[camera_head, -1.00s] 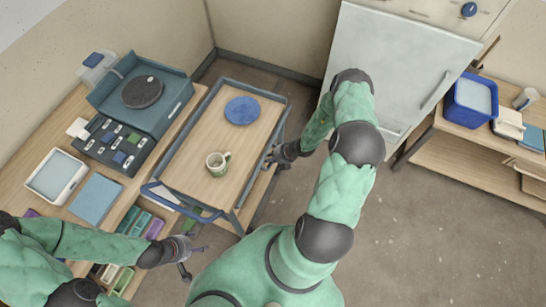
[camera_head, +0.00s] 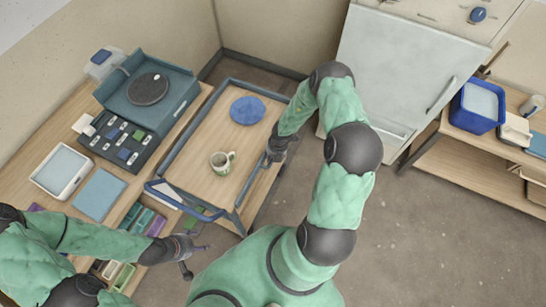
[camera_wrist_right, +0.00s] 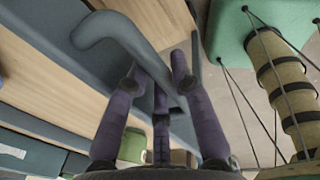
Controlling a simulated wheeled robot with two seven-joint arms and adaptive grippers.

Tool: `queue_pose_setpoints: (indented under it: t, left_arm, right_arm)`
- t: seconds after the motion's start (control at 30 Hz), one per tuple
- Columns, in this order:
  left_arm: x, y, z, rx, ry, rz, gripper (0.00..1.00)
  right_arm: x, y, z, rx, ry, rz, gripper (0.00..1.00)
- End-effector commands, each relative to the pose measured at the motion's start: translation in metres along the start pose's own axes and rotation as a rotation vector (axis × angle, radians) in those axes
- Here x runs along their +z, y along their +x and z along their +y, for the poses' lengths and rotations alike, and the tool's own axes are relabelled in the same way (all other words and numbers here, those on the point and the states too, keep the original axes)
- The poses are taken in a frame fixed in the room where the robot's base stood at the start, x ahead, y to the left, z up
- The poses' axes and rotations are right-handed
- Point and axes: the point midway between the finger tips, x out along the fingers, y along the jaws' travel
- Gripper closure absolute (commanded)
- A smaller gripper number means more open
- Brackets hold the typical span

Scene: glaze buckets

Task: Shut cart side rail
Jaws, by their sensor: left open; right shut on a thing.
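The cart (camera_head: 208,176) has a wooden top and blue-grey rails, and stands left of centre in the head view. My right gripper (camera_head: 274,152) is at the cart's right side. In the right wrist view, my right gripper (camera_wrist_right: 160,85) has its fingers shut on a grey-blue bar with a bent end, the cart side rail (camera_wrist_right: 112,30). The fingers hide part of the bar, and I cannot tell its exact tilt. My left gripper (camera_head: 190,256) is open and empty, near the cart's front left corner, apart from the rails.
On the cart stand a blue plate (camera_head: 247,110) and a pale mug (camera_head: 222,162). A worktable (camera_head: 52,136) with a turntable box (camera_head: 148,90) runs along the left. A white cabinet (camera_head: 400,65) stands behind my right arm. Floor is clear at right.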

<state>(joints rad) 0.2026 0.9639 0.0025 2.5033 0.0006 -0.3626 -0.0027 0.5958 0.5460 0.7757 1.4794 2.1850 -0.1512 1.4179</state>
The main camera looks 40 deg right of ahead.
Motion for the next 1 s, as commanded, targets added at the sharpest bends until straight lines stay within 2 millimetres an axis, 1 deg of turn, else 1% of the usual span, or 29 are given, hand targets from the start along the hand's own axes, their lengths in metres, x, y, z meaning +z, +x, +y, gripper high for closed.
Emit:
queue_pose_setpoints:
  t: [0.23,0.27,0.3,0.67,0.77,0.87,1.0]
  left_arm:
    - [0.0,0.0,0.0,0.0,0.0,0.0,0.33]
    - [0.0,0.0,0.0,0.0,0.0,0.0,0.33]
    - [0.0,0.0,0.0,0.0,0.0,0.0,0.33]
    - [0.0,0.0,0.0,0.0,0.0,0.0,0.33]
    - [0.0,0.0,0.0,0.0,0.0,0.0,0.33]
    - [0.0,0.0,0.0,0.0,0.0,0.0,0.33]
    - [0.0,0.0,0.0,0.0,0.0,0.0,0.33]
  right_arm:
    - [-0.001,0.001,0.0,0.002,-0.001,0.001,1.0]
    - [-0.001,0.001,0.0,0.002,-0.001,0.001,0.68]
    - [-0.001,0.001,0.0,0.002,-0.001,0.001,0.65]
    - [0.0,-0.002,0.0,0.002,-0.001,0.0,0.65]
    - [0.0,-0.009,0.001,0.002,-0.002,0.0,0.65]
    - [0.001,-0.023,0.001,0.002,-0.002,-0.001,0.65]
    - [0.001,-0.047,0.001,0.002,-0.002,-0.001,0.65]
